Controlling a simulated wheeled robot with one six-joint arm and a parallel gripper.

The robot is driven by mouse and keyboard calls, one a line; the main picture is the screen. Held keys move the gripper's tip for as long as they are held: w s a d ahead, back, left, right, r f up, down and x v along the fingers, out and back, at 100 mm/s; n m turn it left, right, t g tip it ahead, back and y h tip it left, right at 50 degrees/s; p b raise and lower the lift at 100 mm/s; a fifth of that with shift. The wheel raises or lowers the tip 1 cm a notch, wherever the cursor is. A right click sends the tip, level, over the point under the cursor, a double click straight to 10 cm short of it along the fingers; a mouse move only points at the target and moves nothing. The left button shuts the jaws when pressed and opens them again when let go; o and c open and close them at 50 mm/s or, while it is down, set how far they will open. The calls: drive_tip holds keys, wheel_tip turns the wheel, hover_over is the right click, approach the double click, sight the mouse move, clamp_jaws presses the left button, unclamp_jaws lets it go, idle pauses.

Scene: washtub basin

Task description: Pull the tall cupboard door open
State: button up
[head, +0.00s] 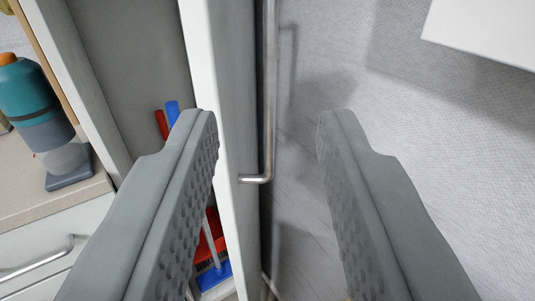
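The tall cupboard door (229,70) stands ajar and is seen nearly edge-on, with its pale edge running down the middle of the view. Its long metal bar handle (270,95) is on the right-hand face, and the bar's lower end bends back into the door. My gripper (268,118) is open, with one finger on each side of the handle in the picture. The left finger overlaps the door edge and the right finger is clear of the bar. I cannot tell whether either finger touches the door. The handle's top is out of view.
Left of the door, the cupboard's inside shows red and blue handles (172,113) and red and blue items (212,270) low down. A teal bottle with an orange cap (30,100) stands on a counter (75,195) at left. A white object (490,30) is at upper right.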

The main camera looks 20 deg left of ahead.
drive_tip(key=shift+v, duration=1.7)
